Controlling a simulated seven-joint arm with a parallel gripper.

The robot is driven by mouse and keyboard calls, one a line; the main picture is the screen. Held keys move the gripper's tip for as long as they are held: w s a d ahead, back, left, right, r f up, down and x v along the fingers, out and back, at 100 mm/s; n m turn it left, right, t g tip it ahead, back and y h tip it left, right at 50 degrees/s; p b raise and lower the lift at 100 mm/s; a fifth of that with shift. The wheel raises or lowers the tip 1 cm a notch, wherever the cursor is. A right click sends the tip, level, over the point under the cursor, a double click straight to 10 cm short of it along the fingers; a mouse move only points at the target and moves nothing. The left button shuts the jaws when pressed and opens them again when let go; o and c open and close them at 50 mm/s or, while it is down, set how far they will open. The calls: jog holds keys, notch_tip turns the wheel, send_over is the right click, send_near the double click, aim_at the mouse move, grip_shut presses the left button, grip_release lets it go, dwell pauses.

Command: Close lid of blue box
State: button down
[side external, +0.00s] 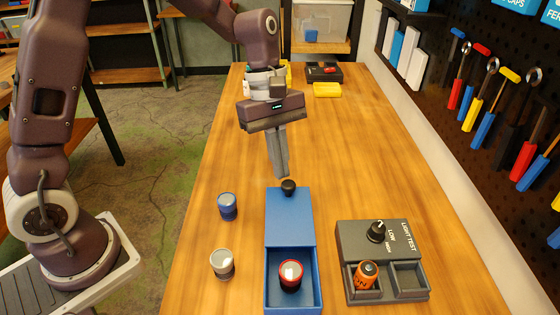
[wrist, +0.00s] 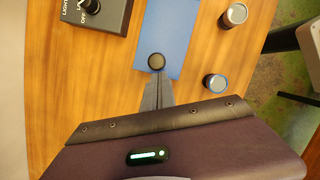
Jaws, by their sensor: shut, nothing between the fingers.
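The blue box (side external: 309,280) stands on the table, its front compartment uncovered. A red-rimmed round piece with a pale top (side external: 290,275) is inside it. The blue lid (side external: 289,222) covers the back part of the box and has a black knob (side external: 288,187) near its far end. In the wrist view the lid (wrist: 178,30) and knob (wrist: 156,61) show just beyond my fingertips. My gripper (side external: 283,175) is shut and empty, its tips pointing down right behind the knob. It also shows in the wrist view (wrist: 157,78). I cannot tell whether the tips touch the knob.
A blue-sided cylinder (side external: 227,207) and a grey one (side external: 222,264) stand left of the box. A grey light tester (side external: 375,240) with an orange battery (side external: 365,274) stands to the right. Yellow and black items (side external: 325,73) lie far back. The table between is clear.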

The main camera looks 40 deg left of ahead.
send_over(272, 213)
jog(key=s+d, duration=0.2)
jog(key=d, duration=0.2)
jog(key=shift+w+a, duration=0.25)
jog(key=a, duration=0.1)
jog(key=w+a, duration=0.1)
jog(key=a, duration=0.1)
jog(key=shift+w+a+r, duration=0.2)
jog(key=shift+a+r, duration=0.05)
jog(key=shift+r, duration=0.1)
jog(key=s+v, duration=0.1)
jog(key=v, duration=0.9)
jog(key=s+a+m+t+y, duration=0.3)
jog(key=s+a+m+t, duration=0.3)
jog(key=s+m, duration=0.8)
jog(key=a+r, duration=0.1)
jog(key=a, duration=0.1)
jog(key=shift+a+t, duration=0.3)
jog(key=shift+t, duration=0.1)
